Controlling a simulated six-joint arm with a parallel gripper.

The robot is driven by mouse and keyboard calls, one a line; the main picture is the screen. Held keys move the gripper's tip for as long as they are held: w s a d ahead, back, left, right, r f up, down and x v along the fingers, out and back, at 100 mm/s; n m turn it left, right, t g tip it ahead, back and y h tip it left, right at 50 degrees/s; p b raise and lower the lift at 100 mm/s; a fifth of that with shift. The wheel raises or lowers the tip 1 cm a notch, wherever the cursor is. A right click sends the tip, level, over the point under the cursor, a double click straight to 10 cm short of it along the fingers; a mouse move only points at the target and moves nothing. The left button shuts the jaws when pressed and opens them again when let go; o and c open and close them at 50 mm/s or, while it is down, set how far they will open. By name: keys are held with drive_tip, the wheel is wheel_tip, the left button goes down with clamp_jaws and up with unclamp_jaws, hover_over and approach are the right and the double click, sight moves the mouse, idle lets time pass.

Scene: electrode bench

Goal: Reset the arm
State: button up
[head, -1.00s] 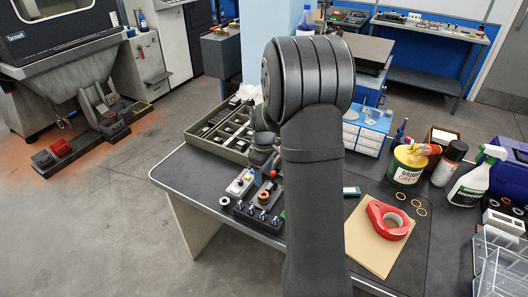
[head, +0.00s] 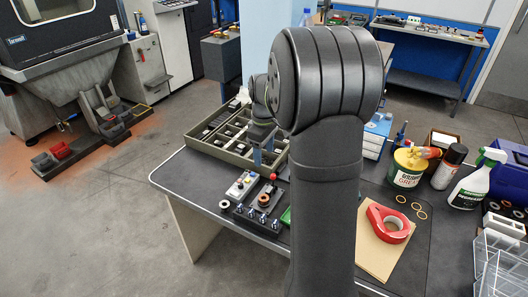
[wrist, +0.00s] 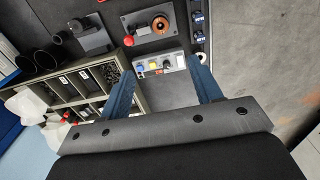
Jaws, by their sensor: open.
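The brown copper bushing (head: 265,200) shows as a small copper-coloured ring with a dark centre, on the dark jig (wrist: 143,20) with the red knob. It also shows in the wrist view (wrist: 160,24), at the jig's ring. How deep it sits there I cannot tell. My gripper (wrist: 162,66) is open and empty, its two blue fingers wide apart. In the wrist view the bushing lies beyond the fingertips, clear of them. In the head view my gripper (head: 263,157) hangs above the bench by the parts tray, behind the jig.
A compartment tray (head: 207,146) stands behind. A button box (head: 242,184) and a row of studs (head: 262,218) flank the jig. The bench's front left is clear.

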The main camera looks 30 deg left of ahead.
drive_tip(key=shift+r, duration=2.35)
wheel_tip(320, 180, down, 15)
drive_tip(key=shift+r, duration=0.15)
drive_tip(key=shift+f, duration=3.65)
wheel_tip(320, 180, up, 6)
drive_tip(key=w+d+r+m, duration=0.2)
drive_tip(key=w+d+m, duration=0.5)
drive_tip(key=d, duration=0.3)
drive_tip(key=shift+w+d+m, duration=0.2)
drive_tip(key=shift+w+m, duration=0.1)
drive_tip(key=shift+w, duration=0.05)
